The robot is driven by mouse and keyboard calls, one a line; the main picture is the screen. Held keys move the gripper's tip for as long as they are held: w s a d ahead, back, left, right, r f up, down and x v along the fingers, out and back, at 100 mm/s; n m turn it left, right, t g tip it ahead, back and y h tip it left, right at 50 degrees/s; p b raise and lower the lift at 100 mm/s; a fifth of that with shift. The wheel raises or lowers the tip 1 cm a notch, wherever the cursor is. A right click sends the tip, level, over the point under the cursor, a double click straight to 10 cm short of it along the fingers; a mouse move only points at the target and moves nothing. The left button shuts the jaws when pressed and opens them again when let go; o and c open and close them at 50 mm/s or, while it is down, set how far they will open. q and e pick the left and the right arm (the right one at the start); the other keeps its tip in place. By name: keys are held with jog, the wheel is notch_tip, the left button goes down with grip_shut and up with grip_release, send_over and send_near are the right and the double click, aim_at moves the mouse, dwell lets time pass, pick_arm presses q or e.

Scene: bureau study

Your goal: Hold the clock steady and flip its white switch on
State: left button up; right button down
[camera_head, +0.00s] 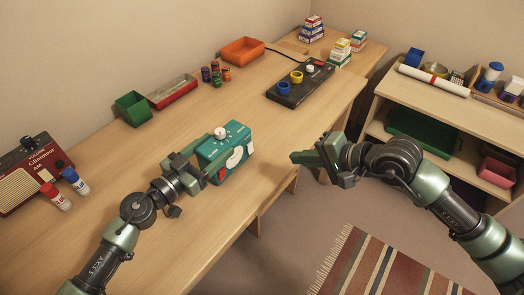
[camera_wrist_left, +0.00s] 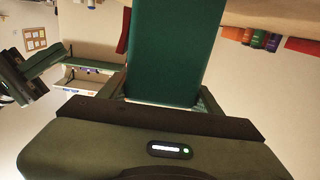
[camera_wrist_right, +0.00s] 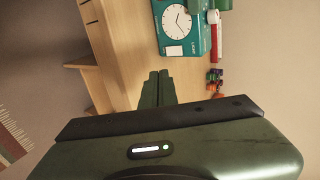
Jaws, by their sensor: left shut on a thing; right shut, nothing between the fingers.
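The teal box-shaped clock (camera_head: 212,152) is upright at the desk's front edge, with a round white knob (camera_head: 220,133) on top. Its white dial shows in the right wrist view (camera_wrist_right: 176,22), with a white patch (camera_wrist_right: 173,50) beside it. I cannot tell which white part is the switch or how it is set. My left gripper (camera_head: 202,176) is shut on the clock from the left; the clock's teal side (camera_wrist_left: 165,55) fills the gap in the left wrist view.
A red radio (camera_head: 28,170) and two glue bottles (camera_head: 60,192) stand at the left. A dark board (camera_head: 300,85) lies further right. The desk between is clear.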

aim_at(251, 146)
jog(key=x, duration=0.8)
jog(key=r+x, duration=0.1)
jog(key=x, duration=0.3)
jog(key=shift+w+a, duration=0.45)
jog(key=shift+a, duration=0.15)
jog(key=shift+w+a+f, duration=0.15)
jog(key=shift+w+a, duration=0.2)
jog(key=shift+w, duration=0.1)
jog(key=shift+w+a+f, duration=0.1)
jog(key=shift+a+f, duration=0.1)
jog(key=shift+f, duration=0.2)
jog(key=shift+r, duration=0.15)
jog(key=shift+a+r, duration=0.1)
jog(key=shift+w+r, duration=0.1)
jog(key=shift+r, duration=0.8)
